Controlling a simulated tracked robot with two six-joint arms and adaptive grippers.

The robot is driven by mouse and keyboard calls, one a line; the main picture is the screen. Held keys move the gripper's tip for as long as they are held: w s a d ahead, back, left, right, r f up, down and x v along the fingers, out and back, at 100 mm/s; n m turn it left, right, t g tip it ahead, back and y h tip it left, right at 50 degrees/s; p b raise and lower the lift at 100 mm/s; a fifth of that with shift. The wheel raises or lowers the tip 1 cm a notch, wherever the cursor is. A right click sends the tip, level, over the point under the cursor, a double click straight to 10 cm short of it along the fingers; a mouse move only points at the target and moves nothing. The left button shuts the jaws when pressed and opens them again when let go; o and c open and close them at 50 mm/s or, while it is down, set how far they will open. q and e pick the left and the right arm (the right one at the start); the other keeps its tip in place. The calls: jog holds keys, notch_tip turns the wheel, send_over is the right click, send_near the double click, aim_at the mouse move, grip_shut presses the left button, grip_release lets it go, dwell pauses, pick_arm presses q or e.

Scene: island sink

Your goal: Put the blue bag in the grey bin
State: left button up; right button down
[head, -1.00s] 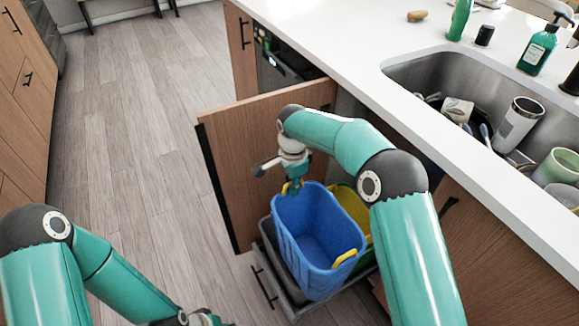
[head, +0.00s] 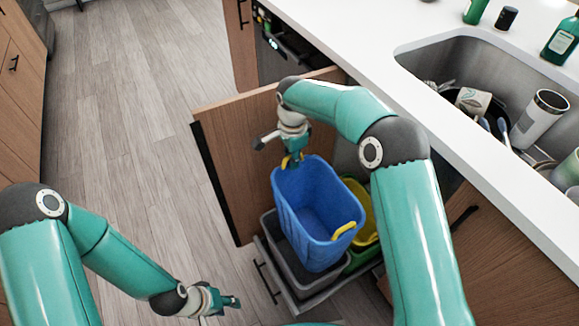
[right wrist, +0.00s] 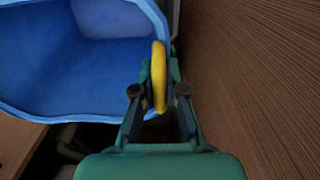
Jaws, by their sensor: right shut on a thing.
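The blue bag (head: 308,215) is an open-topped blue tub with yellow handles. My right gripper (head: 292,161) is shut on its far yellow handle, which also shows between the fingers in the right wrist view (right wrist: 159,78). The bag hangs upright over the grey bin (head: 284,266), whose rim shows below and to its left. The bag hides much of the bin, and I cannot tell how far its base is inside. My left gripper (head: 232,301) is empty, low at the bottom of the head view. Its fingers are too small to tell open or shut.
A yellow bin (head: 360,210) and a green bin (head: 362,254) stand right of the blue bag. The counter (head: 400,100) with a full sink (head: 460,65) is on the right. Floor at left is clear.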

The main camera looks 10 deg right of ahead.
aim_at(291, 184)
jog(key=shift+w+f+b, duration=0.15)
jog(key=shift+f+b, duration=0.35)
jog(key=shift+f, duration=0.7)
jog(key=shift+w+f+b, duration=0.2)
jog(key=shift+f+b, duration=0.35)
jog(key=shift+f, duration=0.6)
jog(key=shift+w+f+b, duration=0.15)
jog(key=shift+f+b, duration=0.35)
jog(key=shift+f, duration=0.7)
jog(key=shift+f+b, duration=1.7)
jog(key=shift+f, duration=1.2)
pick_arm(q)
notch_tip(291, 184, down, 6)
jog(key=w, duration=0.1)
jog(key=shift+f, duration=0.2)
jog(key=shift+d, duration=0.1)
